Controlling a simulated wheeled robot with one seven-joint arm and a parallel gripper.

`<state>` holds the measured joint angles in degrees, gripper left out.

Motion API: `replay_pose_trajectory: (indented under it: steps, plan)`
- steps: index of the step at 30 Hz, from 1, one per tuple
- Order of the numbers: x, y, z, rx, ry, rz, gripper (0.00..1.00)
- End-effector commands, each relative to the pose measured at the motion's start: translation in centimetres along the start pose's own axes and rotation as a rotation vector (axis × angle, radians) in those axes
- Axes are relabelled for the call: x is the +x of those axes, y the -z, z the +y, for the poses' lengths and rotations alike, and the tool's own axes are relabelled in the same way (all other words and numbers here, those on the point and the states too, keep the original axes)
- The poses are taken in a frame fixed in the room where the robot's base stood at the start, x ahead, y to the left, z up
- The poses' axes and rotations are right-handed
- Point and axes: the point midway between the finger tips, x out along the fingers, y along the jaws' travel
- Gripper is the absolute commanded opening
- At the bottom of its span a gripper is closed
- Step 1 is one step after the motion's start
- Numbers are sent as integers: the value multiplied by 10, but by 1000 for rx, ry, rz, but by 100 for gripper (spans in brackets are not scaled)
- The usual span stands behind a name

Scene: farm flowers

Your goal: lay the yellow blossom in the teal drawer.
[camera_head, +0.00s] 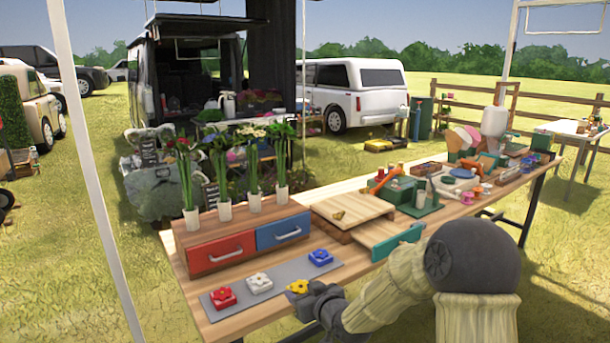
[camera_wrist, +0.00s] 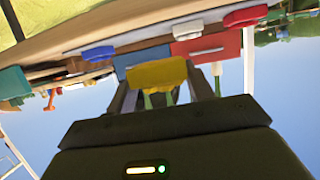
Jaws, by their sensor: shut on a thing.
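The yellow blossom (camera_head: 298,286) is held in my gripper (camera_head: 306,292), off the table's front edge near the grey mat. In the wrist view the yellow blossom (camera_wrist: 157,73) sits between my two fingers, which are shut on it. The teal drawer (camera_head: 398,242) shows its teal front at the table's front edge, right of my gripper, beside a low wooden box (camera_head: 352,208). The front stands out from the box, so the drawer looks pulled out; its inside is mostly hidden. A teal panel (camera_wrist: 14,83) also shows at the left of the wrist view.
The grey mat (camera_head: 285,283) bears red (camera_head: 222,298), white (camera_head: 259,284) and blue (camera_head: 320,257) blossoms. Behind it are shut red (camera_head: 222,252) and blue (camera_head: 283,233) drawers, topped by several potted flowers. Tools and tubs crowd the table's right part.

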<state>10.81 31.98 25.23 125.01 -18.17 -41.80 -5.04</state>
Motion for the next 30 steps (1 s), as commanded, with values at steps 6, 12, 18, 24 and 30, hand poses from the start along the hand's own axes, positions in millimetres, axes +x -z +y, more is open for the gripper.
replay_pose_trajectory:
  steps: [6, 12, 18, 24, 30]
  plan:
    - [-1, -48, 18, 30, -73, -8, 30]
    - [-4, -110, 45, 68, -179, -10, 30]
    - [-7, -167, 70, 103, -278, -7, 30]
    - [-9, -219, 92, 134, -367, -6, 30]
    - [-10, -257, 107, 156, -431, -3, 30]
